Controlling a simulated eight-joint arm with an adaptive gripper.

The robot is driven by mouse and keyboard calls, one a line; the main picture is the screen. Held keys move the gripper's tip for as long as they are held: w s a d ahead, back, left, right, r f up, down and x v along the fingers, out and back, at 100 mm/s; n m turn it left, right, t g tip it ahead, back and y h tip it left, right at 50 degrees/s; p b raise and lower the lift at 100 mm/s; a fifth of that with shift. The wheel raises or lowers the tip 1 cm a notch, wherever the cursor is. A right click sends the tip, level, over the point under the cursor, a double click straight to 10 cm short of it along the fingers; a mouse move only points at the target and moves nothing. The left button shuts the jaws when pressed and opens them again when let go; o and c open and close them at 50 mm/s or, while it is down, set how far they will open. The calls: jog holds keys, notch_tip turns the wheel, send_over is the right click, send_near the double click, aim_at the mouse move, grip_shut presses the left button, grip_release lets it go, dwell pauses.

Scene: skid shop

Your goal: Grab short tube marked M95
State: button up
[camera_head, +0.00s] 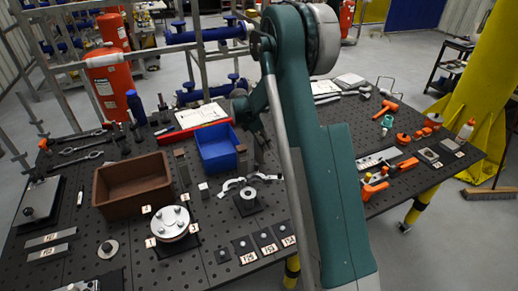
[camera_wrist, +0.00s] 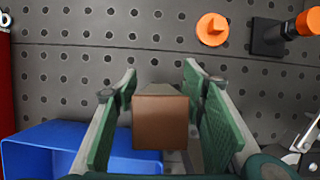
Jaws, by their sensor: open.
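I cannot make out a tube marked M95 for sure; most tags are too small to read. My gripper (camera_wrist: 160,82) is open, its green-padded fingers either side of a brown square-ended block (camera_wrist: 160,122). A gap shows on the right of the block; contact on the left is unclear. In the head view my gripper (camera_head: 254,122) is beyond the blue bin's right side, partly hidden by my arm. Three small dark plates with number tags, the middle one here (camera_head: 265,240), lie at the table's front edge, each with a small pale round piece.
A blue bin (camera_head: 217,148) stands just left of my gripper, also low left in the wrist view (camera_wrist: 40,150). A brown bin (camera_head: 133,187) and a round flange (camera_head: 171,224) are further left. Orange pieces (camera_head: 375,188) lie right of my arm. The perforated table is crowded.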

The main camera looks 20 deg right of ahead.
jog(key=shift+c, duration=0.5)
jog(key=c, duration=1.1)
jog(key=shift+r, duration=0.15)
jog(key=shift+r+b, duration=0.3)
jog(key=shift+r, duration=4.6)
